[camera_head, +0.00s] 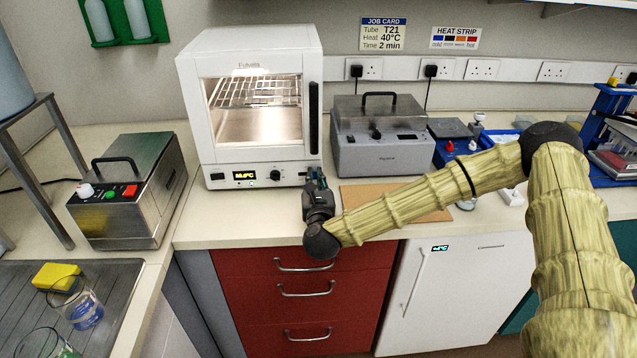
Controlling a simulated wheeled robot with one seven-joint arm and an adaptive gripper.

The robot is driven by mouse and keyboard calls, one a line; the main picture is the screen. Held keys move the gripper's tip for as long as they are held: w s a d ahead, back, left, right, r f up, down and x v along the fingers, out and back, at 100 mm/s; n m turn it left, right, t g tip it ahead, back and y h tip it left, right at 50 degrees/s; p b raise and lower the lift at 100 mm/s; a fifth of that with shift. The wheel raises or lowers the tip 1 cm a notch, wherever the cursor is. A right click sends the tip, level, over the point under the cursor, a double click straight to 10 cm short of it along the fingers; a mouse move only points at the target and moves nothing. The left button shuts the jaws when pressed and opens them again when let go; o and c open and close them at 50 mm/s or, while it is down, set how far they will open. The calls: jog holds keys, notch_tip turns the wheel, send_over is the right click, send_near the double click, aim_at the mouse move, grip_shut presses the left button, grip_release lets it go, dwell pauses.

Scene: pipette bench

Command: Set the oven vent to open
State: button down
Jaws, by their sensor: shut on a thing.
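The white oven (250,52) stands on the bench at the left of centre, its glass door shut and the chamber lit. Its lower front panel has a lit display (244,176) and a dark round knob (275,175). My gripper (315,178) is at the right end of this panel, shut on a small part there, apparently the oven vent. The fingers hide that part, so I cannot tell its setting. The dark door handle (313,118) is just above the fingers.
A grey lidded bath (385,150) stands right of the oven, with a brown board (385,198) in front. A metal box with buttons (128,190) stands to the left. Blue racks and trays (460,150) are farther right. Red drawers (303,290) lie below the bench edge.

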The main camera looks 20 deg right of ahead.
jog(key=shift+d, duration=0.1)
jog(key=c, duration=1.5)
grip_release()
jog(key=shift+d, duration=0.2)
jog(key=shift+s+a, duration=0.1)
jog(key=shift+a, duration=0.1)
jog(key=s, duration=0.4)
jog(key=s+a, duration=0.1)
jog(key=s, duration=0.2)
jog(key=s+a, duration=0.1)
jog(key=s, duration=0.3)
jog(key=shift+s+a, duration=0.1)
jog(key=shift+s, duration=0.2)
jog(key=shift+f, duration=0.1)
